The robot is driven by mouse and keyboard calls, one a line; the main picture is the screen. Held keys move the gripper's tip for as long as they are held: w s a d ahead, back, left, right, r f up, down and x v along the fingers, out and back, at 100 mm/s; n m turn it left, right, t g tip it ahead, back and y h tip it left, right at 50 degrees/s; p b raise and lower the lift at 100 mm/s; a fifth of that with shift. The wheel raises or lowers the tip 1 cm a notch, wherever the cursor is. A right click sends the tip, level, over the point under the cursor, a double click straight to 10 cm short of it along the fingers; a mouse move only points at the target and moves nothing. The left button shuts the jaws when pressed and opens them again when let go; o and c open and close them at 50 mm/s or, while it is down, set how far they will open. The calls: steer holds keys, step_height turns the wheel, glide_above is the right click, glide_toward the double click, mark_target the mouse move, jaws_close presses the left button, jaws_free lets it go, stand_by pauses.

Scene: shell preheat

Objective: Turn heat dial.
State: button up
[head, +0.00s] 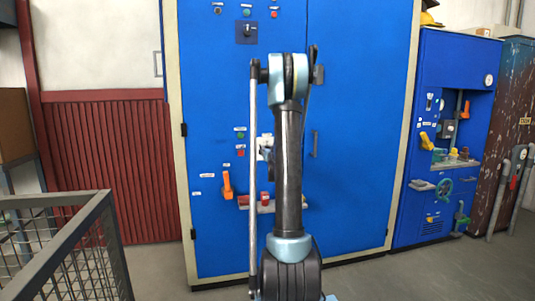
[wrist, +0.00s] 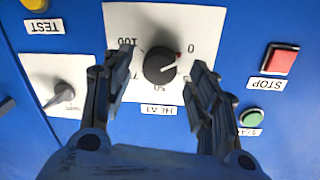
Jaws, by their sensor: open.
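The heat dial (wrist: 160,65) is a black round knob on a white plate (wrist: 119,16) marked 0, 50 and 100. The wrist view shows it upside down, with the HEAT label (wrist: 156,110) below the knob. A small red mark shows at the knob's edge on the side of the 0. My gripper (wrist: 150,75) is open, with one finger on each side of the dial in this view. I see gaps between the fingers and the knob; the depth between them is unclear. In the head view my arm hides the gripper and the dial.
In the wrist view a red STOP button (wrist: 280,60) and a green button (wrist: 251,118) lie to the right. A grey switch (wrist: 65,92) and a yellow TEST button (wrist: 35,3) lie left. The head view shows the blue cabinet (head: 355,80) and a metal railing (head: 55,240).

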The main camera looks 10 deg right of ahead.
steer(key=shift+w, duration=0.75)
steer(key=shift+c, duration=0.6)
steer(key=c, duration=1)
steer(key=shift+o, duration=0.2)
steer(key=shift+m, duration=0.3)
